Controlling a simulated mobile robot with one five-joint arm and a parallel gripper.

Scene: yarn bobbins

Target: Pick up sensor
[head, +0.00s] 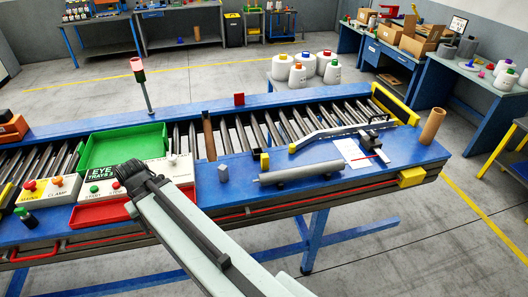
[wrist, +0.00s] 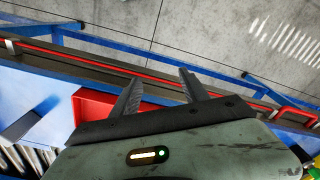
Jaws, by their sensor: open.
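No object in view is plainly marked as the sensor, and I cannot tell which thing it is. Small candidates on the blue bench are a grey block (head: 223,173), a yellow block (head: 264,162) and a red block (head: 239,99) on the far rail. My gripper (wrist: 158,74) is open in the wrist view, with nothing between its two dark fingers. It hangs over the bench's front edge beside a red tray (wrist: 92,106). In the head view my arm ends near the button panels, and its fingers are not clearly seen there.
A green tray (head: 125,147) stands behind the button panels. A grey cylinder (head: 300,172) lies on the bench right of the grey block. A signal post (head: 145,88) rises at the back. A brown tube (head: 432,126) stands at the right end. Rollers (head: 285,125) run behind.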

